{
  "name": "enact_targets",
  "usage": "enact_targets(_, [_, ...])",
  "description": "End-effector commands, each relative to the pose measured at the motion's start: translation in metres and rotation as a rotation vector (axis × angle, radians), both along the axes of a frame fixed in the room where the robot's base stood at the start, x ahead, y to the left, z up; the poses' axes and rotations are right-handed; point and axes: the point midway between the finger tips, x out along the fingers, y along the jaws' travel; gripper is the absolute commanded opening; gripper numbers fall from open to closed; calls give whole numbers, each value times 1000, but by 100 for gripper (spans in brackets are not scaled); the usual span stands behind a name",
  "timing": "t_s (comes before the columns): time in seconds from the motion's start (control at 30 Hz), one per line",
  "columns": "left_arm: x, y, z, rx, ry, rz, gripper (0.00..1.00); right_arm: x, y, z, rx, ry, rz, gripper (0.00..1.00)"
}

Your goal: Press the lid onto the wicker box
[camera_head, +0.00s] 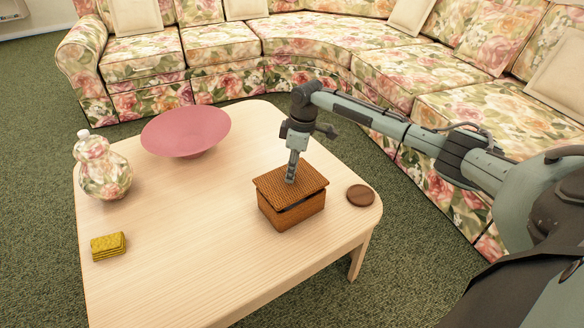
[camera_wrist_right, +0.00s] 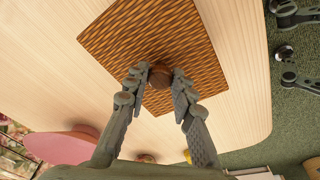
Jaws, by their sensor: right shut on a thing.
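The brown wicker box (camera_head: 292,217) stands on the light wooden table near its right front edge. Its woven lid (camera_head: 312,181) lies over the top opening and looks slightly tilted, with a dark gap beneath its front edge. In the right wrist view the lid (camera_wrist_right: 118,42) fills the upper middle, with a round brown knob (camera_wrist_right: 160,76) at its centre. My right gripper (camera_head: 291,180) points down from above and is shut on the knob; its fingers (camera_wrist_right: 159,80) sit on either side of it. The box body is hidden in the wrist view. My left gripper is not in view.
On the table (camera_head: 190,250) are a pink bowl (camera_head: 186,130), a floral lidded jar (camera_head: 103,170), a yellow folded stack (camera_head: 108,246) and a round brown disc (camera_head: 360,195) just right of the box. A floral sofa (camera_head: 300,40) curves behind. The table's front middle is clear.

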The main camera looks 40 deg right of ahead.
Motion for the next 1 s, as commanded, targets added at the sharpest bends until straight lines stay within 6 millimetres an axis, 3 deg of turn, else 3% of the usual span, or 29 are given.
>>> enact_targets(1.0, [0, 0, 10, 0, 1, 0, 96, 0, -1, -1, 1, 1, -2, 0])
